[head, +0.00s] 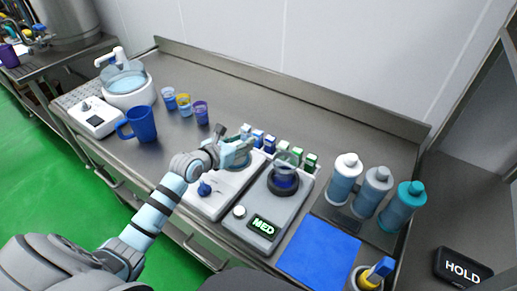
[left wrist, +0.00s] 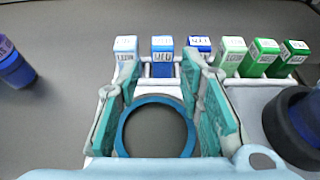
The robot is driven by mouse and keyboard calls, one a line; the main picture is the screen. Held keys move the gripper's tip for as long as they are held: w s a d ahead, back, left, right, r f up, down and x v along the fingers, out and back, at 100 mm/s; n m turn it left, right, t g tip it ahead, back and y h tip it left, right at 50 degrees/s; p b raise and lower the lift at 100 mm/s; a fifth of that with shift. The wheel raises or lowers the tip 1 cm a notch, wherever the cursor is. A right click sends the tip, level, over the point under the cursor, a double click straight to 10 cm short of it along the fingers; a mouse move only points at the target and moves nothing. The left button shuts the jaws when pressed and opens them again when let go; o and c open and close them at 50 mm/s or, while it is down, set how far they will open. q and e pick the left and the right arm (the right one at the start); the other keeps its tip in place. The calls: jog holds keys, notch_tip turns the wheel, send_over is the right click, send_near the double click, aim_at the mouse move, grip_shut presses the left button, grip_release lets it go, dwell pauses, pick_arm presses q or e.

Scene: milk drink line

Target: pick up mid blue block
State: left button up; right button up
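The mid blue block (left wrist: 163,62), with a label that seems to read MED, stands upright in a rack in the left wrist view. A light blue block (left wrist: 126,50) is on its left and a dark blue block (left wrist: 199,46) on its right. In the head view the mid blue block (head: 257,137) is small, just beyond my left gripper (head: 240,150). In the wrist view my left gripper (left wrist: 162,75) is open, its teal-padded fingers spread to either side of the mid blue block's lower part. Nothing is clearly held. My right gripper is out of view.
Green blocks (left wrist: 262,57) stand to the right in the rack. A blue ring (left wrist: 157,156) lies below the fingers. A device reading MED (head: 263,226) carries a glass beaker (head: 286,162). A blue pitcher (head: 142,124) and small cups stand left; bottles (head: 345,178) stand right.

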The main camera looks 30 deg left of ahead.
aim_at(258, 133)
pick_arm(q)
jog(key=b+x, duration=0.2)
jog(key=x, duration=0.7)
jog(key=shift+d+b, duration=0.15)
jog(key=shift+b, duration=0.2)
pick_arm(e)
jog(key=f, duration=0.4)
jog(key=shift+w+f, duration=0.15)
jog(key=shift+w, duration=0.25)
pick_arm(q)
jog(key=shift+r, duration=0.1)
grip_shut()
